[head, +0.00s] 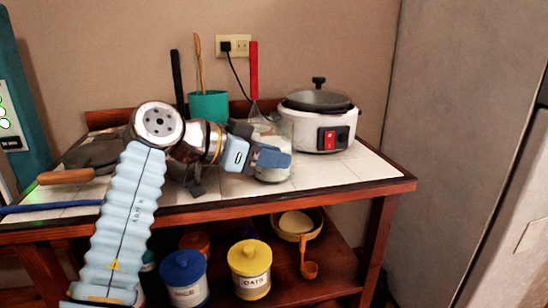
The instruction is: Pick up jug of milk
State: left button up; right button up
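A small whitish, glassy vessel (272,174) stands on the tiled table top, left of the white cooker, and looks like the jug of milk. The other finger is mostly hidden, so I cannot tell whether the fingers touch or grip the vessel.
A white cooker (318,127) with a dark lid stands to the right. A teal utensil pot (208,106) and a red-handled whisk (254,72) are behind my gripper. A wooden-handled pan (68,176) lies left. The table's right front is clear.

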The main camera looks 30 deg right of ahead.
aim_at(293, 179)
jog(key=x, duration=0.5)
jog(key=shift+d, duration=0.15)
grip_shut()
jog(key=shift+r, duration=0.1)
dwell(1.1)
